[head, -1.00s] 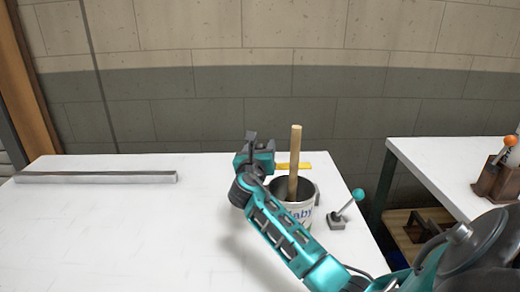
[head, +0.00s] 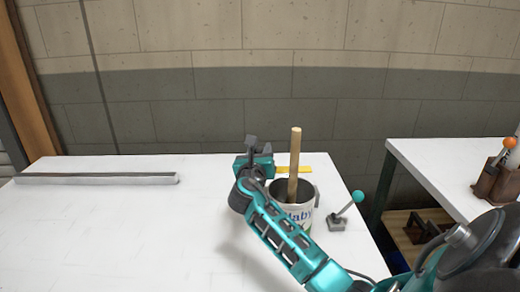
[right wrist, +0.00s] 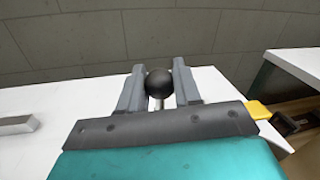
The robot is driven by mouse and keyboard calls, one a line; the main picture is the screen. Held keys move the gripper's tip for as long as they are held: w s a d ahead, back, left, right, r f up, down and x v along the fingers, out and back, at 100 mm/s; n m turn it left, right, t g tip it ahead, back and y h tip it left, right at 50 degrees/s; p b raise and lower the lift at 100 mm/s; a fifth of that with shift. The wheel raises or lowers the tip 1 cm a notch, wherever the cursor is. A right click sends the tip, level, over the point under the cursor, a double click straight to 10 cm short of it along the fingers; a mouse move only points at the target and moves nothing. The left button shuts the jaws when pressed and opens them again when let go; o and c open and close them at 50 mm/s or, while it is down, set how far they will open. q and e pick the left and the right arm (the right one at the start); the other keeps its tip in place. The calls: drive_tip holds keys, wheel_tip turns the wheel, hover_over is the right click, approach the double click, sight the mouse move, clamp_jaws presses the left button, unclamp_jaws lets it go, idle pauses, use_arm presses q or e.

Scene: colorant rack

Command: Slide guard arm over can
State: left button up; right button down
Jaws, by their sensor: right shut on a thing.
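My right gripper (head: 262,147) is just left of the bar and behind the can's left side. In the right wrist view my right gripper (right wrist: 159,88) is shut on a black ball knob (right wrist: 159,83) on a metal rod. My left gripper is out of view.
A small lever with a teal ball (head: 357,196) stands right of the can. A long grey rail (head: 95,179) lies at the table's back left. The table's left and middle are clear. A second white table (head: 450,165) stands at the right across a gap.

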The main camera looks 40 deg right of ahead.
drive_tip(key=p+v, duration=0.1)
drive_tip(key=v, duration=0.1)
drive_tip(key=shift+s+a+r+p, duration=0.1)
drive_tip(key=shift+s+r+p, duration=0.05)
drive_tip(key=shift+s+p, duration=0.2)
drive_tip(key=shift+s+a, duration=0.3)
drive_tip(key=shift+s, duration=0.05)
drive_tip(key=c, duration=0.8)
unclamp_jaws()
drive_tip(key=v, duration=1.3)
drive_tip(key=shift+p, duration=0.4)
drive_tip(key=shift+w, duration=0.1)
